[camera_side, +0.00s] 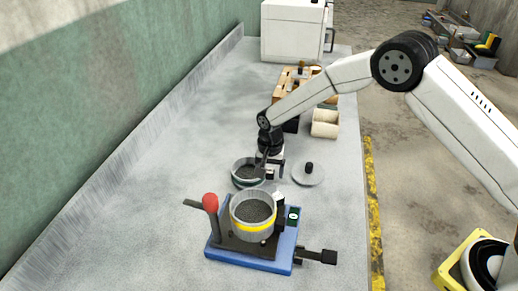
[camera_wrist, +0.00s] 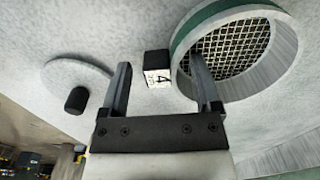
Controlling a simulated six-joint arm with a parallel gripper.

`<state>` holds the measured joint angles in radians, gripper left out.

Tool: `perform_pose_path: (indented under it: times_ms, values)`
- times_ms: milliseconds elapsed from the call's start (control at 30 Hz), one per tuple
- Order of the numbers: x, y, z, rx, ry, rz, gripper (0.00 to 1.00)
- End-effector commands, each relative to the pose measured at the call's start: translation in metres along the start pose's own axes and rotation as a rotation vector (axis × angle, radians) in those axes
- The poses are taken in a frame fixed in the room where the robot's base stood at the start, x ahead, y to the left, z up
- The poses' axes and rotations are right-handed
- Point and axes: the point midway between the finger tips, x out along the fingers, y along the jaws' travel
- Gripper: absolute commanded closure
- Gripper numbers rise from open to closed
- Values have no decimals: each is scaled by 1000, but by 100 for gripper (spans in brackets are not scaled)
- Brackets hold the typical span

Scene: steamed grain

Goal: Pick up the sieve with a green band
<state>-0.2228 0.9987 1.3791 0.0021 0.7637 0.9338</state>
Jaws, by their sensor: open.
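The sieve with a green band (camera_side: 238,182) stands on the grey bench, behind the blue fixture. In the wrist view the green-banded sieve (camera_wrist: 288,62) is at the upper right, with its mesh showing. My gripper (camera_side: 270,168) is open and close to the right side of this sieve. In the wrist view the right finger of my gripper (camera_wrist: 162,82) overlaps the sieve's near wall and mesh; I cannot tell whether it touches. The left finger lies outside the sieve. A small white block marked 4 (camera_wrist: 158,78) shows between the fingers.
A yellow-banded sieve (camera_side: 252,226) with dark grain sits on the blue fixture (camera_side: 228,254), which has a red-knobbed lever (camera_side: 210,202). A round lid with a black knob (camera_side: 308,180) lies to the right. A wooden rack (camera_side: 284,86) and a white machine (camera_side: 290,35) stand behind.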

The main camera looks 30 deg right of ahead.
Motion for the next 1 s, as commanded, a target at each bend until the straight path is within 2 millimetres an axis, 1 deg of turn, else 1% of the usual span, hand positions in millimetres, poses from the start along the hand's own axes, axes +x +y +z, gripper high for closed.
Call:
perform_pose_path:
  times_ms: [100, 533, 567, 600, 667, 700, 800, 1000]
  values:
    - [3, 0, 0, 0, 0, -1, 19]
    - [3, 0, 0, 0, 0, -1, 19]
    - [3, 0, 0, 0, 0, -1, 25]
    - [3, 0, 0, 0, 0, -1, 38]
    - [3, 0, 0, 0, 0, -1, 57]
    - [3, 0, 0, 0, 0, -1, 70]
    - [3, 0, 0, 0, 0, -1, 100]
    - [2, 0, 0, 0, 1, -2, 100]
